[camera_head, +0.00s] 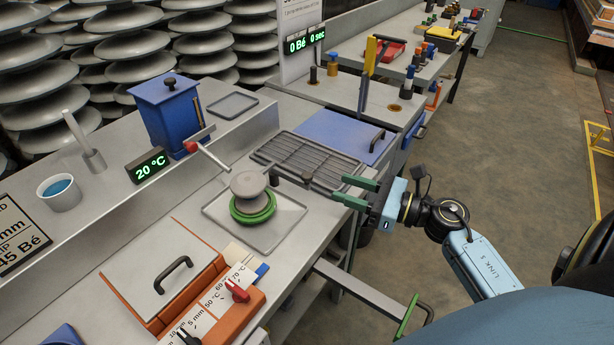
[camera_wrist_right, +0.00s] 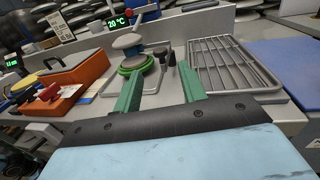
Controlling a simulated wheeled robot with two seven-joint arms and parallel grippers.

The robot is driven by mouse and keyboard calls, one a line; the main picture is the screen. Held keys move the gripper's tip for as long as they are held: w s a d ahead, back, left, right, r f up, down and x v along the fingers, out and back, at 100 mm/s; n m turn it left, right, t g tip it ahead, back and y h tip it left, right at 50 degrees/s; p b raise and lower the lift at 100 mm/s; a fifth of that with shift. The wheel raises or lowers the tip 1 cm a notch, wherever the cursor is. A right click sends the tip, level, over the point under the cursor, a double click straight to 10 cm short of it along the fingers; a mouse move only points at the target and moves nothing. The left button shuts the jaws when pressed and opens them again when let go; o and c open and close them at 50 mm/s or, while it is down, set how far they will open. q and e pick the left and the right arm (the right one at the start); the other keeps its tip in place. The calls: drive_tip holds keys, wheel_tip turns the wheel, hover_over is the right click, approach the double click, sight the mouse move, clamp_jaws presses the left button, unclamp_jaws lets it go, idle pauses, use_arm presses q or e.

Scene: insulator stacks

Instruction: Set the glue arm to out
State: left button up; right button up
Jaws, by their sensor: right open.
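The blue glue box (camera_head: 168,112) stands on the raised ledge at the left. A thin pale arm with a red joint (camera_head: 209,156), which looks like the glue arm, reaches from beside the box toward the grey insulator (camera_head: 250,187). The insulator rests on a green ring (camera_head: 253,210) over a square tray. My right gripper (camera_head: 342,189) has green fingers, open and empty, to the right of the insulator and apart from it. In the right wrist view the open fingers (camera_wrist_right: 158,72) point toward the insulator (camera_wrist_right: 128,44). My left gripper is not in view.
A slotted rack (camera_head: 308,160) lies behind the insulator. A short black-topped post (camera_head: 307,176) stands near the rack. An orange box (camera_head: 165,275) with a black handle and an orange slider panel (camera_head: 225,300) are at the front. A grey bar sticks out over the floor.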

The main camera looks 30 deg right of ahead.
sight(312, 178)
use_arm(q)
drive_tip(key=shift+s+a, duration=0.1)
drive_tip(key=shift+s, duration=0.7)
use_arm(e)
drive_tip(key=x, duration=1)
drive_tip(key=shift+s, duration=0.1)
clamp_jaws()
